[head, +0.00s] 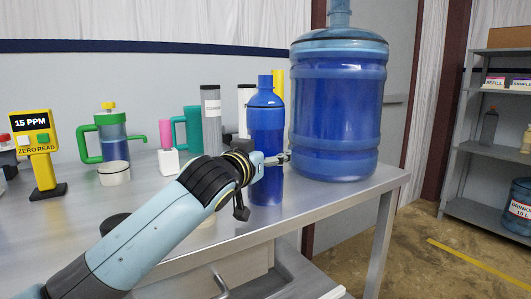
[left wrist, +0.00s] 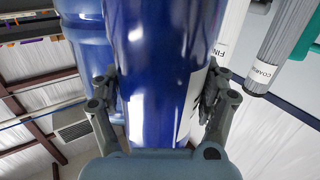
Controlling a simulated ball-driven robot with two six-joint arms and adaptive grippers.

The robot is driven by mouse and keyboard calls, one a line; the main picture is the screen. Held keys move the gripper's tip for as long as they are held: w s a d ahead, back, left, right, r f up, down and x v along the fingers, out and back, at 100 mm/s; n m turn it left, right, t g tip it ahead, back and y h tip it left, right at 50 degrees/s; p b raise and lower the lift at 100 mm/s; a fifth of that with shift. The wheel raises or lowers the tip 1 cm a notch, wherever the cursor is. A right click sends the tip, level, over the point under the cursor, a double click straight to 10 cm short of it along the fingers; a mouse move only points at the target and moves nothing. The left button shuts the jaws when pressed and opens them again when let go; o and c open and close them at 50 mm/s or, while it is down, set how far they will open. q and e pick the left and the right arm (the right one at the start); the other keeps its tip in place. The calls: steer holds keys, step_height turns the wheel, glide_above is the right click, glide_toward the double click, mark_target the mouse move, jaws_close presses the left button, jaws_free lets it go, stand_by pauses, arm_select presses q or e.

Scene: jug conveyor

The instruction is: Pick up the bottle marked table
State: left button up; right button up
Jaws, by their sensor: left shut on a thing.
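A tall blue bottle (head: 266,125) with a blue cap is upright over the metal table (head: 375,183), near its front edge. I cannot tell whether its base touches the table top. My left gripper (head: 272,160) is shut on the bottle's body around mid-height. In the left wrist view the bottle (left wrist: 155,70) fills the middle, with a finger of my left gripper (left wrist: 160,88) on each side. Part of a white label shows on its right side there, but no wording is readable. My right gripper is not in view.
A big blue water jug (head: 337,110) stands close behind the bottle to the right. Grey filter cylinders (head: 211,120), a green-handled jug (head: 112,138) and a yellow "15 PPM" meter (head: 38,150) stand to the left. Shelves (head: 475,125) are at the far right.

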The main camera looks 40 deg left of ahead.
mark_target(267, 132)
arm_select(q)
steer(key=shift+r, duration=0.7)
steer(key=r+p, duration=0.1)
steer(key=r, duration=0.2)
steer(key=shift+d+r, duration=0.2)
steer(key=s+d+r, duration=0.2)
steer(key=d, duration=0.1)
steer(key=s+d+r+p, duration=0.1)
steer(key=s+d+r, duration=0.1)
steer(key=d, duration=0.1)
steer(key=s+d+r+p, duration=0.1)
steer(key=s+d+r, duration=0.1)
steer(key=d, duration=0.1)
steer(key=shift+d+r, duration=0.3)
steer(key=shift+f, duration=0.1)
